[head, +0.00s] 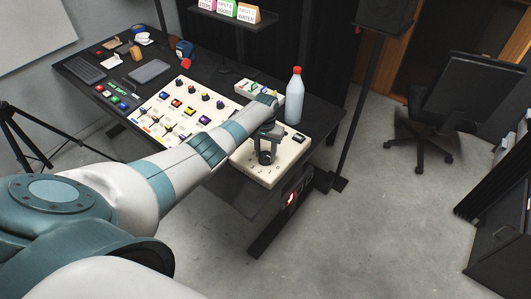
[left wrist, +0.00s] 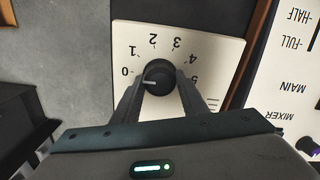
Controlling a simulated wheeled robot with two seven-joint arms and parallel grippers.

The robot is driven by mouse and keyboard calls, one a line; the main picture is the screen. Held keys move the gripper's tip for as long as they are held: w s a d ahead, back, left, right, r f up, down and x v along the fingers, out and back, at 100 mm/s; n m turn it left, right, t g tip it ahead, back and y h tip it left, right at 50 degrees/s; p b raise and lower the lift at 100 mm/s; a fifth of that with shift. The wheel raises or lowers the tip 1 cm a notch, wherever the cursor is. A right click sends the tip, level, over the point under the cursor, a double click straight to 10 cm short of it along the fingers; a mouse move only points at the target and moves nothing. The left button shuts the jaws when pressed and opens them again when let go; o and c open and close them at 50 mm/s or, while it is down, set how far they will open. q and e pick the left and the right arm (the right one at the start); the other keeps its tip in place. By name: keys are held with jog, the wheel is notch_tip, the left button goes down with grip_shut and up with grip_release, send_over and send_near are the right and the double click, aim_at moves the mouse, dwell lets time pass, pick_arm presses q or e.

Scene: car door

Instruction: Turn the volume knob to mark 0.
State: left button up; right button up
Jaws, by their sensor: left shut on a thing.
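The black volume knob (left wrist: 158,77) sits on a cream dial plate (left wrist: 215,45) in the left wrist view, with marks 0 to 5 seen upside down. Its white pointer line is aimed left, toward the 0 side of the scale. My left gripper (left wrist: 157,88) has one finger on each side of the knob and is shut on it. In the head view my left gripper (head: 267,147) points down over the cream panel box (head: 285,168) at the near right of the table, and largely hides the knob there. My right gripper is not in view.
A bottle with a red cap (head: 294,98) stands just behind the box. A large board with several coloured knobs and switches (head: 160,120) lies to the left. A mixer panel (left wrist: 290,85) is close by in the left wrist view. Open floor lies right of the table.

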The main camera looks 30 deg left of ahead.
aim_at(266, 154)
pick_arm(q)
jog(key=o, duration=1)
jog(key=shift+r, duration=0.1)
jog(key=shift+o, duration=0.2)
jog(key=shift+r, duration=0.1)
jog(key=shift+r, duration=0.55)
notch_tip(266, 154, up, 16)
jog(key=b, duration=0.3)
